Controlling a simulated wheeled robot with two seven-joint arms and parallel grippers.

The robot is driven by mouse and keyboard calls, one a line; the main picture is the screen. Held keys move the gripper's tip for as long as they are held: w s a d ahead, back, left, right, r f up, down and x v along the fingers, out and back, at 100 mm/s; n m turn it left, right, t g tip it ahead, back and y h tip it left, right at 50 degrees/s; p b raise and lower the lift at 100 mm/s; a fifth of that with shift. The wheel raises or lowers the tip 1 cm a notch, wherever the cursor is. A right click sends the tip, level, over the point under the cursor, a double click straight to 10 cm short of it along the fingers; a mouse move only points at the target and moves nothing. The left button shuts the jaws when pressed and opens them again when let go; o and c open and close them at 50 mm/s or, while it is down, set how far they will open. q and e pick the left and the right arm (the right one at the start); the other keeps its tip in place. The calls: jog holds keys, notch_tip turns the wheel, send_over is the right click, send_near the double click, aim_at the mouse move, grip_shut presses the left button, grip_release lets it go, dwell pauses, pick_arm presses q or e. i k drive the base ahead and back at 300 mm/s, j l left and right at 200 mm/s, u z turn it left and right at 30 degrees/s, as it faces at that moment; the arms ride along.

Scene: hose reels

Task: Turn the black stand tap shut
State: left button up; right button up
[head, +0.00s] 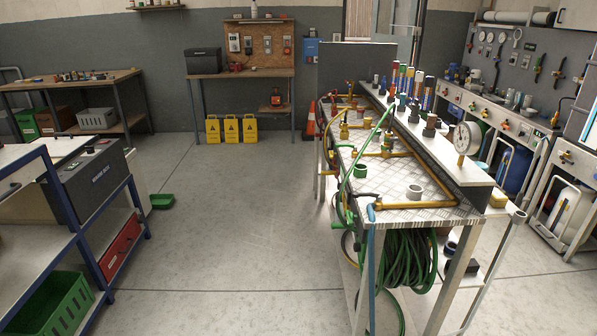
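A workbench with a metal tread-plate top (432,172) stands right of centre. Brass pipes (425,158) with brass fittings (387,143) run across it. Dark upright fittings (431,125) stand along its raised back ledge. I cannot tell which of these, if any, is the black stand tap, or how its handle is set; the parts are too small. Neither of my grippers is in view.
A round gauge (467,138) stands at the bench's near right end. A coiled green hose (408,262) hangs below. A blue-framed shelf (135,205) stands at left, a traffic cone (310,122) beyond the bench. The grey floor (235,220) between is mostly clear.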

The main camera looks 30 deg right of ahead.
aim_at(354, 194)
jog(key=i+z, duration=0.15)
jog(key=i, duration=0.35)
jog(key=i+j+z, duration=0.2)
jog(key=i, duration=0.25)
jog(key=i+j+z, duration=0.15)
jog(key=i, duration=0.35)
